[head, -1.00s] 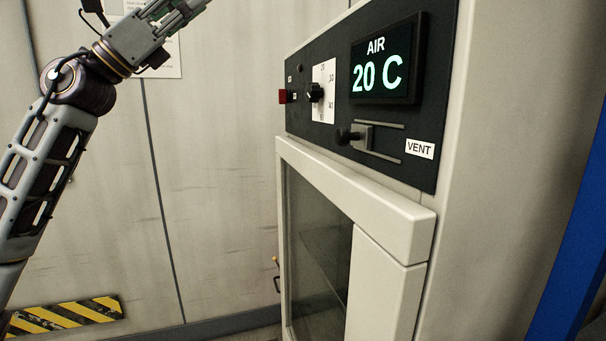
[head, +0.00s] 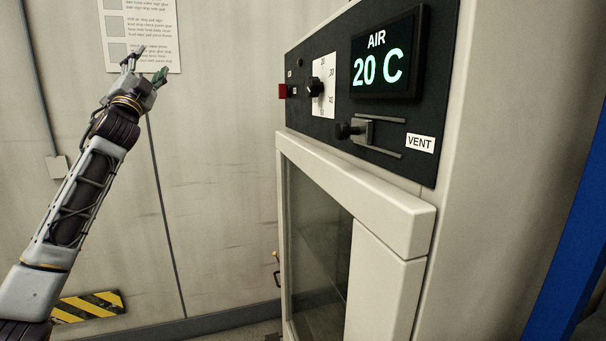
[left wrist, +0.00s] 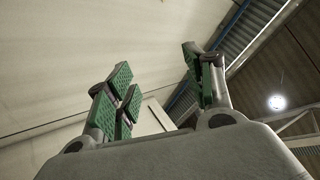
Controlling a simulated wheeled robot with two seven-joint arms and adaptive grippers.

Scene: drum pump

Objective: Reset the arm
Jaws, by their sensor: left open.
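My left gripper (head: 146,66) is raised at the upper left of the head view, in front of the pale wall and left of the oven-like cabinet. It is open and empty. In the left wrist view its green-padded fingers (left wrist: 162,90) stand apart with nothing between them. They point up toward the wall and roof. My right gripper is in neither view.
The cabinet (head: 395,215) stands at right, its glass door closed. Its black panel has an AIR 20 C display (head: 382,58), a dial (head: 315,88), a red switch (head: 283,91) and a VENT slider (head: 350,131). A blue post (head: 570,270) stands far right. A sheet (head: 155,25) hangs on the wall.

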